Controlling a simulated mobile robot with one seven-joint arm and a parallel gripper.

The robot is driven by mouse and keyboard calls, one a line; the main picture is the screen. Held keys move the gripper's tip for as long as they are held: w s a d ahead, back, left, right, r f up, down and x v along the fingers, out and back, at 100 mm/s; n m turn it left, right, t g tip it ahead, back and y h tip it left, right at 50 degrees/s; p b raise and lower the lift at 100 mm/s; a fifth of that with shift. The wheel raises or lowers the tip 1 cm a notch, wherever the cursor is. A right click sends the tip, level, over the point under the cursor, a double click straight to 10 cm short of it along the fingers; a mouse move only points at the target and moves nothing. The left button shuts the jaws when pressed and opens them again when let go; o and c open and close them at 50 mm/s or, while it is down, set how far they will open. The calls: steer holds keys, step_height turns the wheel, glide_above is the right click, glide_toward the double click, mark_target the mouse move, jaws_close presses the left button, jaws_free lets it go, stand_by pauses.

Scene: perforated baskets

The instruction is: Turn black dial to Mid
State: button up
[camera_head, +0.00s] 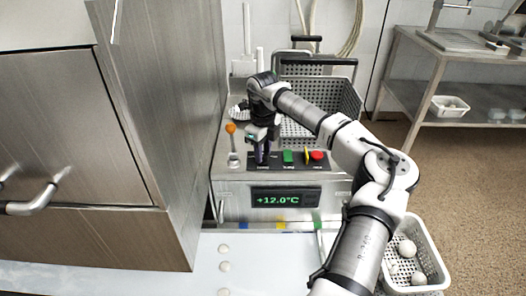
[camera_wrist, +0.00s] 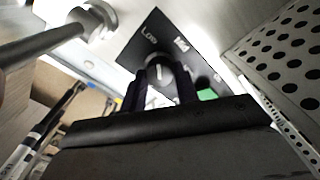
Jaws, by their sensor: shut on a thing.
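The black dial (camera_wrist: 160,72) is in the wrist view on a dark panel (camera_wrist: 190,32), with a "LOW" label at its upper left and what reads as "Mid" at its upper right. A pale mark shows on the dial, but I cannot tell exactly which label it points to. My gripper (camera_wrist: 162,80) has one finger on each side of the dial and is shut on it. In the head view my gripper (camera_head: 262,155) points down at the left end of the panel and hides the dial there.
Right of the dial are a green button (camera_head: 288,157), a yellow part (camera_head: 307,155) and a red button (camera_head: 318,155). An orange-tipped lever (camera_head: 231,129) stands close on the left. A display (camera_head: 285,199) reads +12.0°C. A perforated basket (camera_head: 345,92) stands behind.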

steer(key=m, duration=0.4)
steer(key=shift+m+b, duration=0.3)
steer(key=shift+b, duration=0.1)
steer(key=m, duration=0.4)
steer(key=shift+m+b, duration=0.4)
steer(key=o, duration=1)
steer(key=shift+r, duration=0.15)
step_height(320, 180, up, 14)
steer(key=shift+f+b, duration=0.2)
steer(key=shift+b, duration=0.45)
